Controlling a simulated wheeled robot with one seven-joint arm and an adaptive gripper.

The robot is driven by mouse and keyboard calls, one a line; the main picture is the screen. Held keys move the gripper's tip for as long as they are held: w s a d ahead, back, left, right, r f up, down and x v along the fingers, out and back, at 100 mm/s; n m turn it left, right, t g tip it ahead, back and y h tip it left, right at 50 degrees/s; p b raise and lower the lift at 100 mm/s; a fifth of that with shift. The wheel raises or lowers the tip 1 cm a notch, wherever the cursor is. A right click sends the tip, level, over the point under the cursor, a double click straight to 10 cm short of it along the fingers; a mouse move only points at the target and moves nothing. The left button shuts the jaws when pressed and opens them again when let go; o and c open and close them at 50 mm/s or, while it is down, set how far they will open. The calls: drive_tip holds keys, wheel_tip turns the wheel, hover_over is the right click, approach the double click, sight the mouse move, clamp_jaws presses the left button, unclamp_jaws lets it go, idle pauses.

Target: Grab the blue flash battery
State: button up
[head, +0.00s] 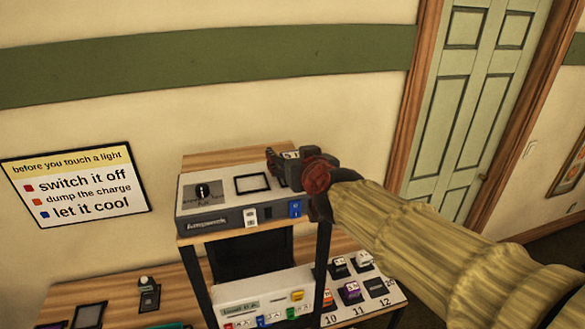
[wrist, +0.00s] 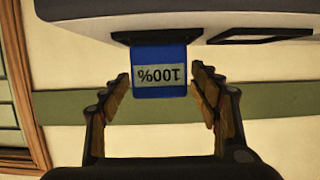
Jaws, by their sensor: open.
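The blue flash battery (wrist: 159,89) shows in the wrist view with a pale label reading 100%, upside down in the picture. Its far end meets a dark slot on the charger. My gripper (wrist: 161,76) is open, with one finger on each side of the battery and a visible gap at both sides. In the head view my gripper (head: 284,160) is over the right end of the charger (head: 208,221). I cannot make out the battery there, as the gripper hides that spot.
The charger stands on a raised wooden shelf (head: 235,155), with an empty black-outlined square (head: 252,183) on top. A lower table holds several small items, including a numbered white tray (head: 342,315). A wall sign (head: 75,180) hangs left; a green door (head: 470,90) is at right.

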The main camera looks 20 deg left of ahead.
sight(288, 152)
drive_tip(key=x, duration=0.3)
drive_tip(key=shift+w+a, duration=0.2)
drive_tip(key=shift+w, duration=0.1)
drive_tip(key=shift+s, duration=0.1)
drive_tip(key=shift+c, duration=1.1)
drive_tip(key=c, duration=1.4)
